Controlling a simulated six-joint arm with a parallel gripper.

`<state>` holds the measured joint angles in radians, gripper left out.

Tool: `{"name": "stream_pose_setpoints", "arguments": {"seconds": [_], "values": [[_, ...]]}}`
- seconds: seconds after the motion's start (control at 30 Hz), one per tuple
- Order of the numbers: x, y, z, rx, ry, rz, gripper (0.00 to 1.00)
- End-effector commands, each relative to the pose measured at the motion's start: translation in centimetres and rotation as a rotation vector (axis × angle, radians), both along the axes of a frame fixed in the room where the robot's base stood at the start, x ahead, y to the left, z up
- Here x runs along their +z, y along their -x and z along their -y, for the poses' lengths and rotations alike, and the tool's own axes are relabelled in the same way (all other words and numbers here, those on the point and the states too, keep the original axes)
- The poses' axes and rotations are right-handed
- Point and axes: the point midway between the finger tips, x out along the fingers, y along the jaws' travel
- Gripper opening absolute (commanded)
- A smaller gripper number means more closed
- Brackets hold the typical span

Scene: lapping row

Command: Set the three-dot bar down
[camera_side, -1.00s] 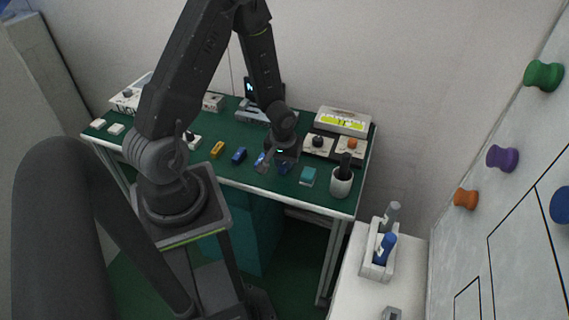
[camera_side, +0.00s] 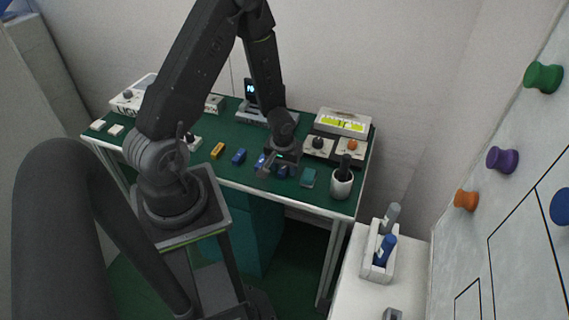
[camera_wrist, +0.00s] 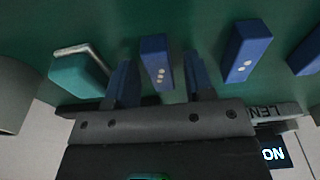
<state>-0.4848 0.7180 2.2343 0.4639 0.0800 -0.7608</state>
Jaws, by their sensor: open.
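The three-dot bar (camera_wrist: 158,62) is blue with a row of white dots on its end. In the wrist view it lies between the two fingers of my gripper (camera_wrist: 161,78), which stand apart with a gap on each side of it. It appears to rest on the green bench top, though its underside is hidden. In the side view my gripper (camera_side: 279,165) is low over the bench, and the bar is mostly hidden by it.
Switch boxes (camera_side: 318,146) are behind. The bench's front edge is near.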

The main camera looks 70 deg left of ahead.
Motion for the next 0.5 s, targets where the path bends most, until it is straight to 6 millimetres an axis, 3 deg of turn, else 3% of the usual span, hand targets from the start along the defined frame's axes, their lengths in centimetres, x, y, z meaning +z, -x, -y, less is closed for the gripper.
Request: {"name": "stream_pose_setpoints", "arguments": {"seconds": [0.17,0.5], "values": [[0.9,0.0,0.0,0.000,-0.002,0.002,0.48],[6.6,0.5,0.5,0.002,-0.003,0.005,0.48]]}}
